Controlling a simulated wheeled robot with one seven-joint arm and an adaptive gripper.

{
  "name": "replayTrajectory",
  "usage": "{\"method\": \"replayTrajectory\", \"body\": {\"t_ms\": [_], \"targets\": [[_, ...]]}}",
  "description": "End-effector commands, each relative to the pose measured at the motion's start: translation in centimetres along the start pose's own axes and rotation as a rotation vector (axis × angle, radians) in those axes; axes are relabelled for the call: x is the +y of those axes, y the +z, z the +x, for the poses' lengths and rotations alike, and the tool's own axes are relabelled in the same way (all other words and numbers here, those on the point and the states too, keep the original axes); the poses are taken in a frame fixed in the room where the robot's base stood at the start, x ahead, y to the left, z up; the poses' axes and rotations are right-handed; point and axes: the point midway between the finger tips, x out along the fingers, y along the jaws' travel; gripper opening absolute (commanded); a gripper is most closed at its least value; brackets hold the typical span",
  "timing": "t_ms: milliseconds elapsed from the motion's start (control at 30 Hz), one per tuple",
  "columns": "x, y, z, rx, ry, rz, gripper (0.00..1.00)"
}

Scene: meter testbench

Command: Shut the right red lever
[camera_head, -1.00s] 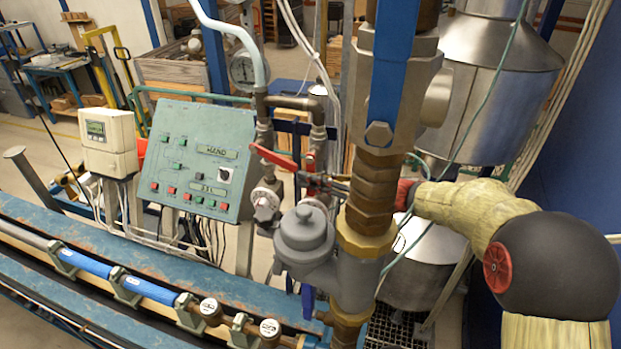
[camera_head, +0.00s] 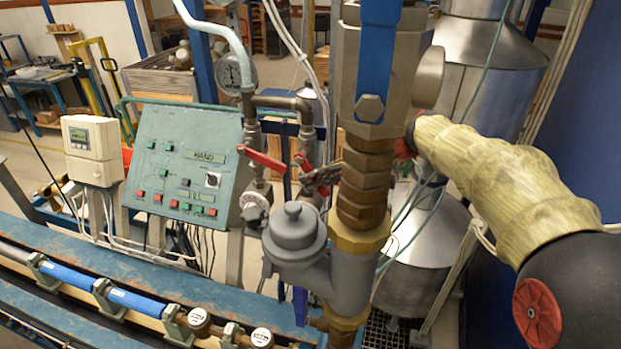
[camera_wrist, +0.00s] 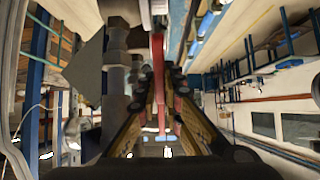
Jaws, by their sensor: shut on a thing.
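The right red lever (camera_head: 304,167) is on the right vertical pipe behind the grey meter body. My gripper (camera_head: 322,177) reaches it from the right, behind the thick brown pipe fitting, which hides my wrist. In the wrist view the red lever (camera_wrist: 158,55) runs lengthwise between the two fingers of my gripper (camera_wrist: 161,78), which are closed on it. The left red lever (camera_head: 262,160) slants down to the right on the left pipe, apart from my gripper.
The brown and steel pipe column (camera_head: 366,185) with a blue handle (camera_head: 377,50) stands close in front of my wrist. A grey meter body (camera_head: 295,240) is below the levers. A green control panel (camera_head: 185,160) is at the left, a steel tank (camera_head: 490,75) behind my arm.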

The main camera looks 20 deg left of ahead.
Motion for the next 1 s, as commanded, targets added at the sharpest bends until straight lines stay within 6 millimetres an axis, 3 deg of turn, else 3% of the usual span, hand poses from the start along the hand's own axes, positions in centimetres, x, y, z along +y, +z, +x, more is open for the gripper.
{"method": "replayTrajectory", "body": {"t_ms": [667,700,1000], "targets": [[0.05,-0.12,-0.44,-0.066,0.002,-0.001,0.00],[0.05,-0.13,-0.44,-0.066,0.002,-0.001,0.10],[0.01,-0.07,-0.40,-0.066,0.000,-0.001,0.27]]}}
